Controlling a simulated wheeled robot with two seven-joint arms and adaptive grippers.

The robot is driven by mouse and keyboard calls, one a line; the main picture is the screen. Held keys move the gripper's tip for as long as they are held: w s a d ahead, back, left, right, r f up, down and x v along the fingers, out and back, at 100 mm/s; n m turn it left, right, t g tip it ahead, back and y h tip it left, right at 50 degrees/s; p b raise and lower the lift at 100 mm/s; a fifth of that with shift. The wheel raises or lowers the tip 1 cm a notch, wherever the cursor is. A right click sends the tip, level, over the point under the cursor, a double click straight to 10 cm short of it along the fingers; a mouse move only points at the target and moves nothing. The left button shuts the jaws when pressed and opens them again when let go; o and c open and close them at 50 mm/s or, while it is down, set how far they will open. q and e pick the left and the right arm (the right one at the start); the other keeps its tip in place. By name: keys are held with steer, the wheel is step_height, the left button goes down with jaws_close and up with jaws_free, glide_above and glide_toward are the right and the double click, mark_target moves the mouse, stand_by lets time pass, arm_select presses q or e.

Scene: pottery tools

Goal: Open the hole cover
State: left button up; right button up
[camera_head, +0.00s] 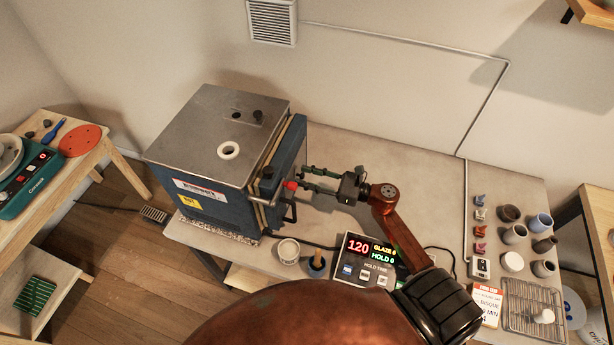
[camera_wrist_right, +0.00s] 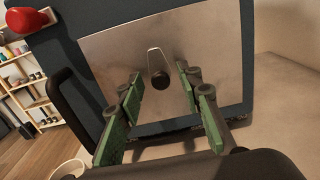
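The hole cover (camera_wrist_right: 159,80) shows in the right wrist view as a dark round plug with a pale wire loop, on the metal plate (camera_wrist_right: 110,58) of the blue kiln's side. It appears in place against the plate. In the head view this face of the kiln (camera_head: 225,205) is turned away and the cover is hidden. My right gripper (camera_head: 306,179) is open beside the kiln's right side. In the right wrist view its green-padded fingers (camera_wrist_right: 160,88) stand apart on either side of the cover; I cannot tell whether they touch it. My left gripper is out of view.
A red knob (camera_head: 291,185) and dark handle (camera_head: 290,211) sit close to my right gripper. A controller (camera_head: 370,262) reading 120, a small white cup (camera_head: 288,251) and several small pots stand on the table.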

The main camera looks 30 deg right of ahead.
steer(key=shift+c, duration=0.2)
jaws_close()
stand_by(0.5)
steer(key=m, duration=0.2)
steer(key=m+p, duration=0.1)
steer(key=m, duration=0.1)
steer(key=s+a+m, duration=0.1)
steer(key=m, duration=0.1)
steer(key=shift+r+m+p, duration=0.3)
steer(key=shift+m+p, duration=0.05)
steer(key=shift+m, duration=0.05)
steer(key=m, duration=0.1)
steer(key=m+p, duration=0.1)
steer(key=m, duration=0.1)
steer(key=m+p, duration=0.1)
steer(key=shift+s+a+r, duration=0.15)
steer(key=shift+a+r, duration=0.15)
steer(key=shift+r, duration=0.1)
steer(key=m+p, duration=0.2)
steer(key=m, duration=0.1)
steer(key=r+m+p, duration=0.1)
steer(key=m, duration=0.2)
steer(key=shift+s+a+p, duration=0.1)
steer(key=shift+s+p, duration=0.05)
steer(key=shift+p, duration=0.2)
